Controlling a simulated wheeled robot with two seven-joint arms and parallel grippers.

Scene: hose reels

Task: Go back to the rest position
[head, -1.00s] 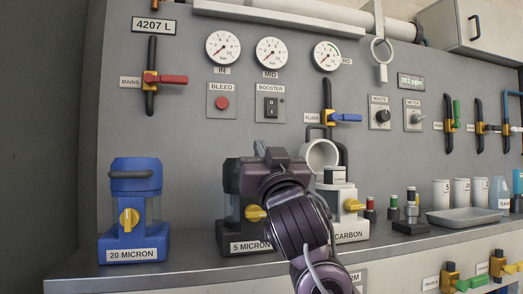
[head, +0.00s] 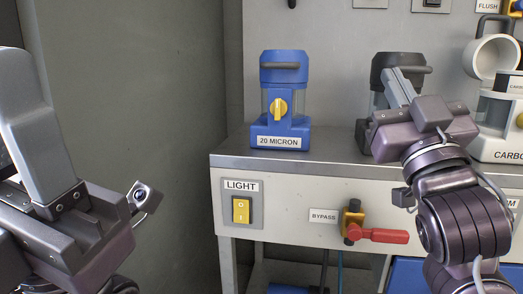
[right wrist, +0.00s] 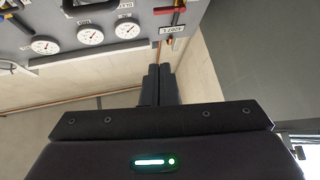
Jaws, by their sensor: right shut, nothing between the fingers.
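My right gripper (head: 393,76) is raised in front of the counter at the right of the head view, with its fingers together and nothing between them. The right wrist view shows the same two dark fingers (right wrist: 159,70) side by side, pointing toward the wall and panel. My left gripper (head: 28,125) is at the left edge of the head view, partly cut off. A grey finger points up there; I cannot tell whether the jaws are apart.
The blue 20 MICRON housing (head: 285,100) and a dark housing (head: 385,75), partly covered by my right gripper, stand on the counter (head: 330,152). A white CARBON housing (head: 500,115) is at right. The front carries a LIGHT switch (head: 241,211) and a red BYPASS handle (head: 383,236).

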